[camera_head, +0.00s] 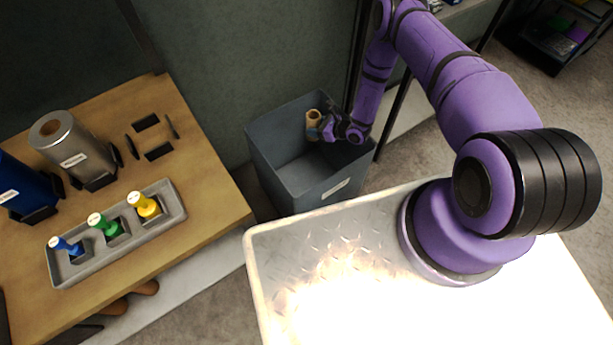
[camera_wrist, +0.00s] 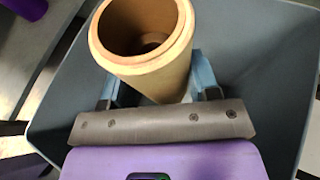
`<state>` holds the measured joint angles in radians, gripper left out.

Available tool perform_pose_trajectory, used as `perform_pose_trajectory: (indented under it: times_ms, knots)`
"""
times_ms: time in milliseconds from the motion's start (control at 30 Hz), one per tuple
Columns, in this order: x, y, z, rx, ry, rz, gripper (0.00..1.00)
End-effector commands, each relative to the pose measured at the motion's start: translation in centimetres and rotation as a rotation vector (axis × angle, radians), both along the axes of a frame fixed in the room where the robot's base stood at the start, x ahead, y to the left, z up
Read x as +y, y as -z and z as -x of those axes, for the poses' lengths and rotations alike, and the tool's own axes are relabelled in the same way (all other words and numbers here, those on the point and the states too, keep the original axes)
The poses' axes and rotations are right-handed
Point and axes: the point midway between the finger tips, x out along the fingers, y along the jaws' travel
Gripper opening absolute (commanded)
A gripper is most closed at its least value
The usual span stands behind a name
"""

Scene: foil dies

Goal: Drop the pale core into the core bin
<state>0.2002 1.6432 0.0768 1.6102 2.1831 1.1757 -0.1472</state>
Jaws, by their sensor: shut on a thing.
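The pale core (camera_head: 313,122) is a short tan cardboard tube, held upright over the grey core bin (camera_head: 270,168). In the wrist view the core (camera_wrist: 150,78) shows its open end, with the bin's wall (camera_wrist: 262,60) around and below it. My gripper (camera_head: 321,128) is shut on the core, and its blue-grey fingers (camera_wrist: 160,85) sit on either side of the tube. The bin's visible floor looks empty. A pale label is on the bin's front, too small to read.
A wooden table (camera_head: 215,215) at left holds a silver roll (camera_head: 80,148), a blue roll (camera_head: 25,192), an empty black holder and a grey tray (camera_head: 180,203) with blue, green and yellow handled pieces. A metal rack stands behind the bin.

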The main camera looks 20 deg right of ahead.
Motion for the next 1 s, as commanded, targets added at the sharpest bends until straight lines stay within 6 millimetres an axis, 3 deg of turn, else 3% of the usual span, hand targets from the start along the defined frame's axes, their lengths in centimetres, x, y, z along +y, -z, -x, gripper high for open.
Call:
perform_pose_trajectory:
  times_ms: [33,67,167,567,1000]
  knots:
    - [0.0,0.0,0.0,0.0,0.0,0.0,0.32]
    - [0.0,0.0,0.0,0.0,0.0,0.0,0.63]
    - [0.0,0.0,0.0,0.0,0.0,0.0,0.85]
    - [-0.5,-0.3,0.5,0.002,0.001,-0.001,0.85]
    - [-5.6,-3.2,5.2,0.001,0.003,-0.001,0.85]
